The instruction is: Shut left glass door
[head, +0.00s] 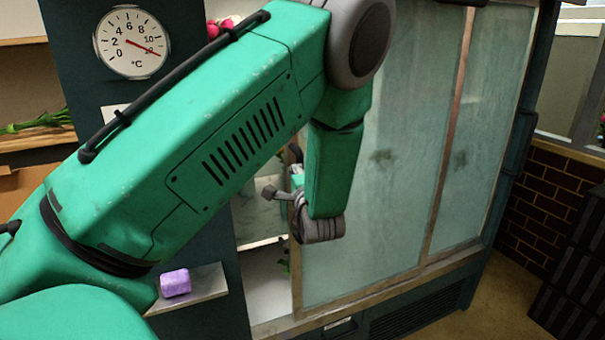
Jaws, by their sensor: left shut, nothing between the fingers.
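The left glass door (385,225) is a large frosted pane in the cooler cabinet, in the middle of the head view. A gap (265,255) shows left of its edge, with white interior and shelves visible, so the door stands partly open. My left arm crosses the view from the lower left and hides the upper left part of the opening. My left gripper (270,192) is by the door's left edge, shut and empty. I cannot tell whether it touches the door. My right gripper is not in view.
The right glass pane (475,150) is beyond a copper-coloured upright. A round temperature dial (131,42) is on the dark cabinet panel. A purple block (175,283) sits on a small ledge (208,284). A brick wall (550,190) and dark crates (575,270) are at the right.

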